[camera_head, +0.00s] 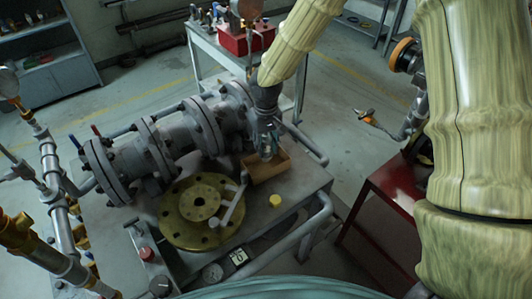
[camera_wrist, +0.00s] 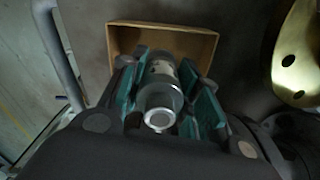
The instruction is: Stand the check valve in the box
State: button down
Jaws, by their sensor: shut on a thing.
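The check valve (camera_wrist: 160,98) is a short grey metal cylinder with a round open end toward the wrist camera. My gripper (camera_wrist: 166,82) is shut on it, with a teal pad on each side. The box (camera_wrist: 190,41) is open, brown and cardboard-like; in the wrist view it lies just beyond the fingertips. In the head view my gripper (camera_head: 268,143) points down at the box (camera_head: 271,173), its tips at the box's back part. I cannot tell whether the valve touches the box floor; its lower end is hidden.
A yellow round flange (camera_head: 180,222) with a grey handle on it lies left of the box on the bench. A large grey gate valve and pipe (camera_head: 135,158) stand behind it. A small yellow cap (camera_head: 275,200) sits in front of the box. Bare bench top lies to the right.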

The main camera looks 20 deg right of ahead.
aim_at(266, 154)
jog(key=shift+f+p, duration=0.4)
jog(key=shift+f, duration=1.6)
jog(key=shift+f, duration=0.15)
jog(key=c, duration=1.1)
grip_release()
jog(key=shift+o, duration=0.2)
jog(key=shift+s, duration=0.1)
jog(key=shift+r+b, duration=0.9)
jog(key=shift+r, duration=5.25)
